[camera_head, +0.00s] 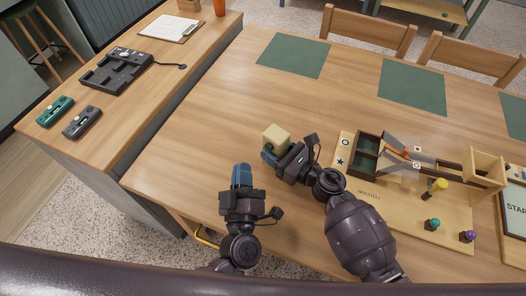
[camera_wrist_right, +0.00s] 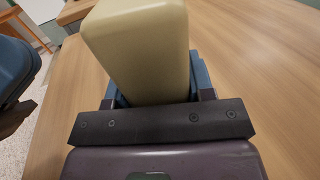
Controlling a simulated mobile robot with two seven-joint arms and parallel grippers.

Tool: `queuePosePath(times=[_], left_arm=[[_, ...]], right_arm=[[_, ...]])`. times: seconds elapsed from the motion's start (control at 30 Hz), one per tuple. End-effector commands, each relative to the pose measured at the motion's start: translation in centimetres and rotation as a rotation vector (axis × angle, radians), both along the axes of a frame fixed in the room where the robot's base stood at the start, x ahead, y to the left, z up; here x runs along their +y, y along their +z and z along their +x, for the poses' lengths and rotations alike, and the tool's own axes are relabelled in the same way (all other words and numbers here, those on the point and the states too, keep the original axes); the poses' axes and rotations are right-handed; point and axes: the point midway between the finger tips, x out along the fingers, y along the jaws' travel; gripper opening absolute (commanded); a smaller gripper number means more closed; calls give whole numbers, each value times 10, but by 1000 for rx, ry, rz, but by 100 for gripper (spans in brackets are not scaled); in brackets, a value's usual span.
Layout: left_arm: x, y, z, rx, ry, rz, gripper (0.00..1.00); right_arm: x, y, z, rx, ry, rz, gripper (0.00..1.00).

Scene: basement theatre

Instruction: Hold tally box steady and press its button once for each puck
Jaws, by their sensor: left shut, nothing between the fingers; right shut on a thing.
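A cream box (camera_head: 276,138), which I take to be the tally box, is held in my right gripper (camera_head: 270,154) over the table. It fills the upper middle of the right wrist view (camera_wrist_right: 140,45), between the blue fingers. No button shows on the faces I can see. My left gripper (camera_head: 242,175) is shut and empty, below and left of the box, apart from it. A blue part of it shows at the left edge of the right wrist view (camera_wrist_right: 14,68). I cannot make out any pucks for certain.
A wooden board (camera_head: 372,196) with a ramp and trays lies right of my right arm. Yellow (camera_head: 440,184), teal (camera_head: 432,223) and purple (camera_head: 467,236) pieces stand on it. Green mats (camera_head: 293,55) lie farther back. The table left of the grippers is clear.

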Motion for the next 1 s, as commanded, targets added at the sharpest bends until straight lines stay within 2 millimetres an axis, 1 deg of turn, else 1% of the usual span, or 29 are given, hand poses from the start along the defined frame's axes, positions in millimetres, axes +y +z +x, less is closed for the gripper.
queuePosePath(times=[0.1,0.5,1.0], left_arm=[[6,-2,-3,13,-80,-155,0],[19,-5,-13,105,-329,-708,0],[29,-4,-32,315,-549,-1419,0]], right_arm=[[0,-1,0,1,-1,-1,21],[0,0,0,1,-1,-1,21],[0,0,0,1,0,-1,21]])
